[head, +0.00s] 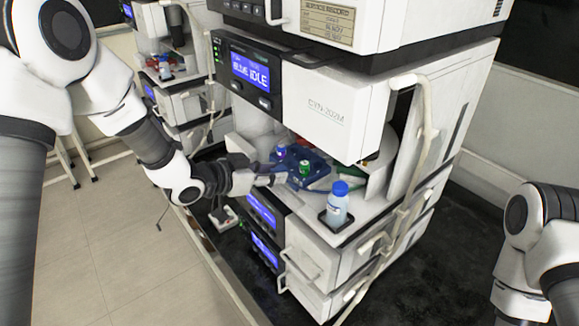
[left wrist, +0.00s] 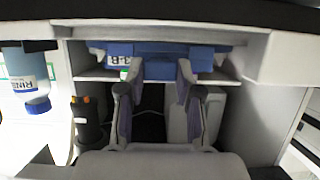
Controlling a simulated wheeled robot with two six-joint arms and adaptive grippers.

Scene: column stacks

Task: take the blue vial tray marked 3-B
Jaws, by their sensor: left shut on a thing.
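The blue vial tray (head: 312,181) sits in the open bay of the middle unit in the stack, holding a purple-blue-capped vial (head: 280,153) and a green-capped vial (head: 304,167). In the left wrist view the tray (left wrist: 163,69) shows at the top, with a white label (left wrist: 120,60) that reads 3-B. My left gripper (head: 268,178) reaches in from the left at the tray's near side. In the left wrist view its two fingers (left wrist: 162,76) are shut on the tray's front part. My right gripper is out of view; only part of that arm shows at the right edge.
A blue-capped rinse bottle (head: 337,205) stands in a holder right of the tray; it also shows in the left wrist view (left wrist: 30,75). The unit's white housing (head: 325,105) overhangs the bay. Pale tubing (head: 425,135) runs down the right. A second stack (head: 175,75) stands behind left.

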